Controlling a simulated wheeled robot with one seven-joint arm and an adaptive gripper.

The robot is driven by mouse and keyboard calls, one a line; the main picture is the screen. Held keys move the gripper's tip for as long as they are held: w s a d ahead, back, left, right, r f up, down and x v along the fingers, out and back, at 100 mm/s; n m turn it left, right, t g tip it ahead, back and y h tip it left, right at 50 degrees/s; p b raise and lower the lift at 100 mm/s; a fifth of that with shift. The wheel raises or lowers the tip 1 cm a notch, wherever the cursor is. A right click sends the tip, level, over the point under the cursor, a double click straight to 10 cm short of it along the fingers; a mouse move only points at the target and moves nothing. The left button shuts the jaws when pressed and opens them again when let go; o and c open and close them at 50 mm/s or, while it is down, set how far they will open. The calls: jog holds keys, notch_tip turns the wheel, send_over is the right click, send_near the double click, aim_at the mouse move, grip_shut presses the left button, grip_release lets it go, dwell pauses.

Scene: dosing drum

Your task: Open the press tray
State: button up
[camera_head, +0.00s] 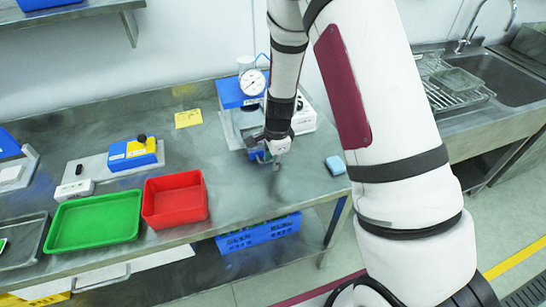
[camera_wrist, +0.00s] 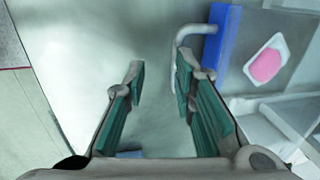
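The press (camera_head: 238,93), blue with a round gauge on top, stands at the back of the steel bench. My gripper (camera_head: 272,158) hangs at its front, partly covering its lower part. In the wrist view the press tray shows as a blue front panel (camera_wrist: 212,48) with a grey bar handle (camera_wrist: 177,45). My gripper (camera_wrist: 159,75) is open, its teal-padded fingers apart. The handle's bar appears beside the inner side of the right finger; I cannot tell whether they touch. A pink disc (camera_wrist: 266,65) in a white holder lies behind the panel.
A red bin (camera_head: 175,222) and a green tray (camera_head: 65,243) stand at the bench's front left. A yellow-blue device (camera_head: 133,153) is behind them. A light-blue block (camera_head: 335,165) lies right of my gripper. The bench in front of the press is clear.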

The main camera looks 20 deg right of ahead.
jog(key=shift+s+f, duration=0.15)
notch_tip(320, 180, up, 16)
jog(key=s+p, duration=0.2)
jog(key=p, duration=0.4)
jog(key=shift+s, duration=0.2)
dwell(1.4)
jog(key=shift+f+p, duration=0.1)
jog(key=shift+p, duration=0.2)
notch_tip(320, 180, up, 12)
jog(key=s, duration=0.2)
dwell(0.4)
jog(key=shift+s+f, duration=0.1)
jog(key=w+f, duration=0.2)
jog(key=f, duration=0.7)
jog(key=w+f+b, duration=0.1)
jog(key=w+f, duration=0.1)
jog(key=f, duration=0.7)
jog(key=w+f, duration=0.2)
jog(key=f, duration=0.7)
jog(key=shift+w+a+f, duration=0.1)
jog(key=shift+w+f, duration=0.15)
jog(key=shift+w, duration=0.15)
